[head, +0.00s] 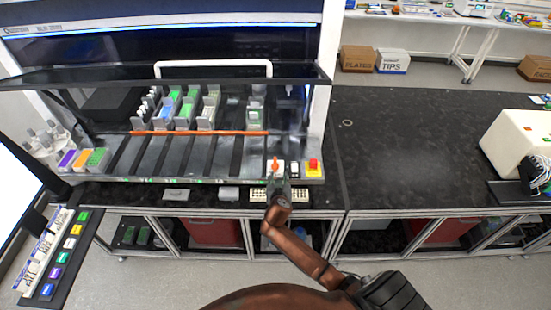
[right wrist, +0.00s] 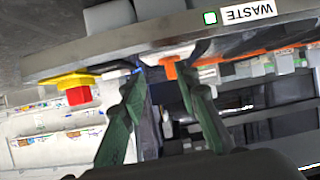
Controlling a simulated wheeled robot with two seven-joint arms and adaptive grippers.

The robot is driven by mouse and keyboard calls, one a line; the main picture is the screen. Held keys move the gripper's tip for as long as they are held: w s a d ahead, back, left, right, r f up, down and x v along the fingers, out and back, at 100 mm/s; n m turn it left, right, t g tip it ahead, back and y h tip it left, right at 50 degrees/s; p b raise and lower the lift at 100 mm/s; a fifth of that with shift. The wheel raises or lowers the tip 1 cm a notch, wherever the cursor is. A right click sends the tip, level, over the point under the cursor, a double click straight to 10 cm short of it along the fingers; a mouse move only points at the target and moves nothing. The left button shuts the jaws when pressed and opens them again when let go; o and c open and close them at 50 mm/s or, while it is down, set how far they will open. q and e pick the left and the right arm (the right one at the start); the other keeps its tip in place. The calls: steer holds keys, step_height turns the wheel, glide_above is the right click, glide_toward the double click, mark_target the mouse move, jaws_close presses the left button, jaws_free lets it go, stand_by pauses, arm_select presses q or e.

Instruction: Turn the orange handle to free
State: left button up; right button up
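The orange handle (head: 275,164) sits on a white plate on the front panel of the lab machine, left of a white switch. In the right wrist view the orange handle (right wrist: 170,68) shows between the fingertips, closer to the right-hand finger. My right gripper (head: 277,182) is at the panel, just in front of the handle. In the right wrist view its green fingers (right wrist: 161,75) are spread apart with a gap between them. I cannot tell whether either fingertip touches the handle. My left gripper is not in view.
A red button on a yellow base (head: 313,165) is right of the handle, close to the gripper. An orange bar (head: 200,133) crosses the machine deck, which has several racks. The raised glass front (head: 170,75) hangs above. The black bench (head: 400,150) to the right is mostly clear.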

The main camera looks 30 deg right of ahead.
mark_target(275, 163)
steer(key=w+r, duration=0.2)
steer(key=shift+w, duration=0.4)
steer(key=shift+t, duration=0.3)
steer(key=p+x, duration=0.1)
steer(key=x, duration=0.4)
steer(key=shift+w+d+f, duration=0.1)
steer(key=shift+w+d, duration=0.05)
steer(key=shift+w, duration=0.1)
steer(key=shift+x, duration=0.8)
steer(key=shift+c, duration=0.6)
jaws_close()
